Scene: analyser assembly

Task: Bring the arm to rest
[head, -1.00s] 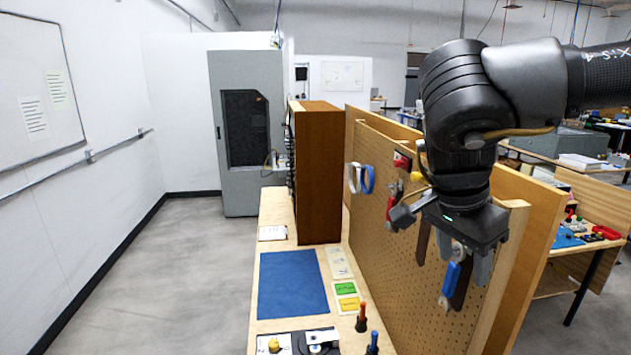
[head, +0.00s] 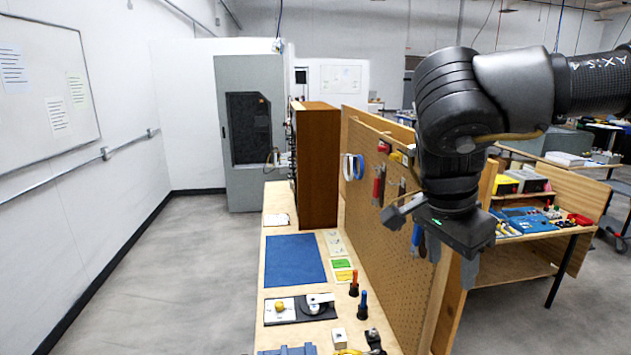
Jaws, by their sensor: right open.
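My right gripper (head: 452,262) hangs from the black arm that comes in from the right side of the head view. Its two grey fingers point down and stand apart, with nothing seen between them. It is in front of the end of the pegboard (head: 400,230), and I cannot tell how far apart they are. The gripper hides part of the board and of a blue-handled tool (head: 416,238) on it. My left gripper is not in the view.
The workbench (head: 268,320) carries a blue mat (head: 295,260), a plate with a knob and lever (head: 300,308), orange-topped (head: 354,283) and blue-topped (head: 363,304) posts, and a brown cabinet (head: 318,165). A second bench (head: 530,235) stands at right. The floor at left is clear.

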